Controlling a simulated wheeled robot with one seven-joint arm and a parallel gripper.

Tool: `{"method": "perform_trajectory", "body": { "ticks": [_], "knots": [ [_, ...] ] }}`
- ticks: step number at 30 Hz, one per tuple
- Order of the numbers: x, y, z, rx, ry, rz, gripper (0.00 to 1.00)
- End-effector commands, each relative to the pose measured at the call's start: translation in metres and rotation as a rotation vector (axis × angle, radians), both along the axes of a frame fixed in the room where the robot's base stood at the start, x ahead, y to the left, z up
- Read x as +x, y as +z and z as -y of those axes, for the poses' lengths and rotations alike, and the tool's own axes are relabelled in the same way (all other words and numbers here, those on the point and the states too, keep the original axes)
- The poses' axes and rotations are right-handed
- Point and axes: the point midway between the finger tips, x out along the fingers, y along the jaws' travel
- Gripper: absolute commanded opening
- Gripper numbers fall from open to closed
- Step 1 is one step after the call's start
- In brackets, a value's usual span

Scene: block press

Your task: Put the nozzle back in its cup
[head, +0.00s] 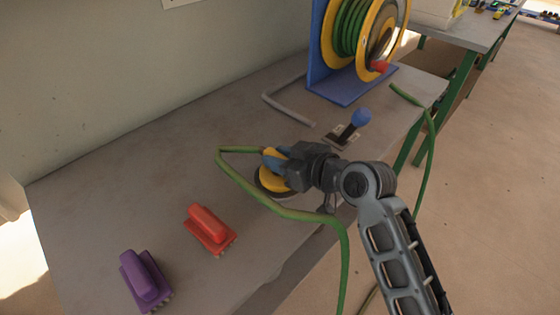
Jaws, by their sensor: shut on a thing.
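The green hose (235,178) runs up to the nozzle from the left, bending sharply there. A round yellow cup with a dark rim (270,184) is just below the nozzle and gripper. My gripper hides part of both the nozzle and the cup. I cannot tell whether the nozzle is inside the cup or only above it.
A red brush (209,228) and a purple brush (145,278) lie at the front left. A blue-knobbed lever (360,118), a grey bent bar (290,110) and a yellow hose reel (333,40) are behind. The hose hangs over the bench's front edge. The bench's left middle is clear.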

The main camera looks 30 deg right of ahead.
Motion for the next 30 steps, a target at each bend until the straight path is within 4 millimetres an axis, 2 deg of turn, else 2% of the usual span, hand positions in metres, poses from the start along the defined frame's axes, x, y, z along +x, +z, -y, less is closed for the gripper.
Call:
{"method": "perform_trajectory", "body": {
  "ticks": [3,14,15,23,30],
  "knots": [
    [0.000,-0.013,0.000,0.001,0.000,0.001,0.00],
    [0.000,-0.018,0.000,0.001,0.000,0.002,0.00],
    [0.000,-0.018,0.000,0.000,0.000,0.001,0.33],
    [0.000,-0.017,0.000,0.000,0.000,0.001,0.57],
    [0.000,-0.016,0.000,0.000,0.000,0.001,0.57]
  ]
}}
